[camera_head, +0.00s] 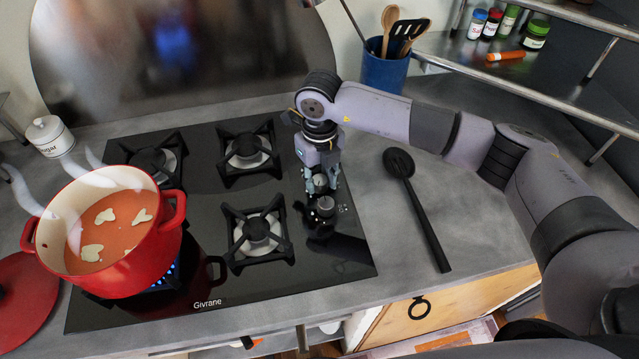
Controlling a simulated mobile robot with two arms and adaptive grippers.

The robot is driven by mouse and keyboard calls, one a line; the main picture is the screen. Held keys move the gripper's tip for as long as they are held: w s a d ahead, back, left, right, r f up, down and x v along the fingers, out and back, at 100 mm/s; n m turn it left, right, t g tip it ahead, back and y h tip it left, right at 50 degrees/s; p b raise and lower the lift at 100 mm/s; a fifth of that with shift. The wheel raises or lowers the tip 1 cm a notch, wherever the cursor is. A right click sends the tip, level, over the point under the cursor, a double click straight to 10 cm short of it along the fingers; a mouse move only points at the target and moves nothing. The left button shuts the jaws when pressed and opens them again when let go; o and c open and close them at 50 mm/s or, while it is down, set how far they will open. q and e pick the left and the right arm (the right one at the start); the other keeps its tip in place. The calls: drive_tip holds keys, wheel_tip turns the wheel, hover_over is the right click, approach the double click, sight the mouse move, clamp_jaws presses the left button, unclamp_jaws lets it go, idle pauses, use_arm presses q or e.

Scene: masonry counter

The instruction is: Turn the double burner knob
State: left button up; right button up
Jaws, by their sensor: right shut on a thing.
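A black glass cooktop (200,215) marked Givrane is set in the grey counter. Its burner knobs lie along its right side. My right gripper (321,195) points down over these knobs from above, shut on a burner knob. The fingers hide part of the knob, and I cannot tell how far it is turned. A dark round knob (325,206) shows at the fingertips. My left gripper is not in view.
A red pot (148,262) of steaming orange soup stands on the front left burner, with blue flame below. Its red lid (22,300) lies at the left. A black spoon (425,215) lies right of the cooktop. A blue utensil holder (383,72) stands behind.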

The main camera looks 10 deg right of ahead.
sight(320, 179)
drive_tip(key=shift+n+b, duration=0.35)
drive_tip(key=shift+n, duration=0.05)
drive_tip(key=o, duration=1.2)
drive_tip(key=shift+r, duration=0.15)
wheel_tip(320, 179, up, 12)
drive_tip(key=shift+f, duration=0.1)
